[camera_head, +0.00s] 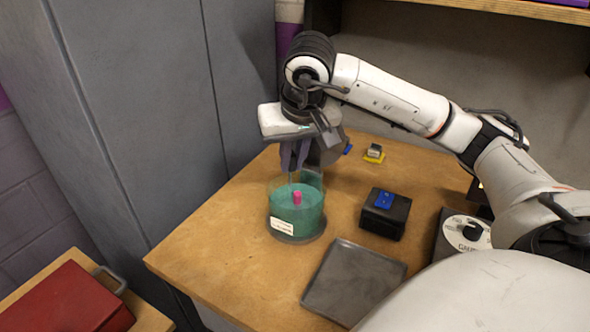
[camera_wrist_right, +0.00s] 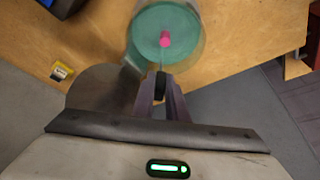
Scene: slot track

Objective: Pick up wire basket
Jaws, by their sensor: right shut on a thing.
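A clear round vessel (camera_head: 281,222) with teal contents stands on the wooden table, with a pink piece (camera_head: 297,198) at its middle. My right gripper (camera_head: 290,172) points down over the vessel's far side and is shut. The stem seems to be part of the wire basket; no mesh can be made out. My left gripper is not in view.
A grey tray (camera_head: 352,283) lies at the front of the table (camera_head: 215,255). A grey cabinet (camera_head: 150,110) rises at left. The table's left front is clear.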

